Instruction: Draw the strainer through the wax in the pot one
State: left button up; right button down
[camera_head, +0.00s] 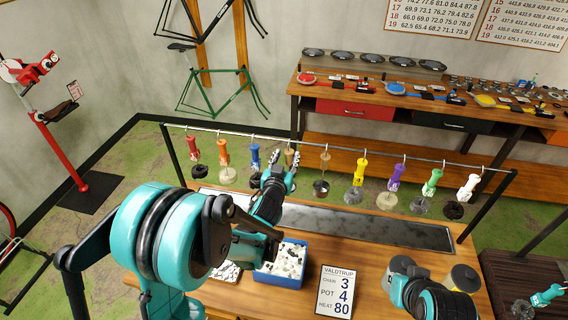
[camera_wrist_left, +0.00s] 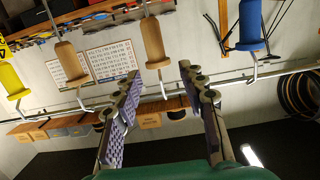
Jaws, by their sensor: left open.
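Several strainers hang from a rail, with coloured handles and round discs below. My left gripper (camera_head: 283,160) is raised at the rail, open and empty, beside a brown-handled strainer (camera_head: 290,158). A tan-handled strainer (camera_head: 324,170) hangs just right of it. In the left wrist view, the open fingers (camera_wrist_left: 160,70) point toward a wooden handle (camera_wrist_left: 152,42), which shows between and beyond them; contact is not visible. Two pots show on the bench, one at the right (camera_head: 463,279); which is pot one cannot be told, and no wax is visible. My right arm is at lower right, its gripper not visible.
A long dark tray (camera_head: 420,236) lies below the rail (camera_head: 340,146). A blue box (camera_head: 277,278) of white pieces and a sign (camera_head: 336,291) stand in front. A back bench (camera_head: 350,83) holds tools. Rail posts stand at both ends.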

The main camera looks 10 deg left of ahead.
aim_at(289, 152)
pick_arm(q)
jog(key=w, duration=0.4)
jog(key=shift+w+d+f, duration=0.1)
jog(key=shift+w+f, duration=0.25)
jog(key=shift+f, duration=0.05)
notch_tip(289, 152, down, 2)
jog(key=shift+f+b, duration=0.2)
jog(key=shift+b, duration=1)
jog(key=shift+f+b, duration=0.3)
jog(key=shift+b, duration=0.1)
jog(key=shift+s, duration=0.1)
grip_shut()
jog(key=shift+r+p, duration=1)
jog(key=shift+r, duration=0.5)
